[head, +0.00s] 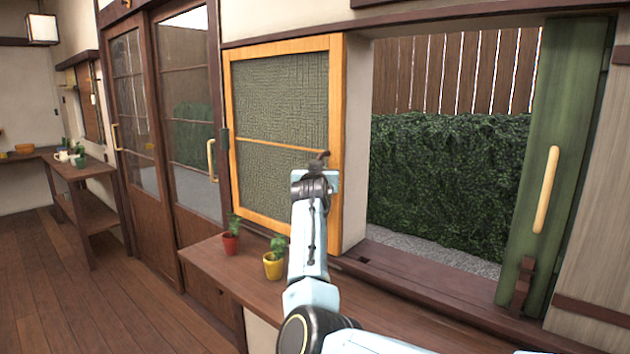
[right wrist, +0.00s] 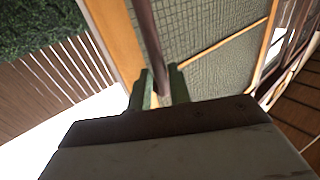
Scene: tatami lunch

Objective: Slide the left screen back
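The left screen (head: 284,190), an orange wood frame around a dark green woven panel, stands left of the window opening. It also shows in the right wrist view (right wrist: 200,30). My right gripper (head: 320,168) is at the screen's right upright, about mid-height. In the right wrist view my green fingers (right wrist: 163,88) lie close on either side of a dark brown bar (right wrist: 150,40), which fills the narrow gap between them. The bar's far end is cut off by the frame edge. My left gripper is out of view.
A green panel (head: 568,130) with a pale handle (head: 546,188) stands right of the opening, before a hedge (head: 440,180). A red pot (head: 231,244) and a yellow pot (head: 273,266) with plants stand on the sill (head: 215,262), close to my right arm. Dark glazed doors (head: 187,130) are at left.

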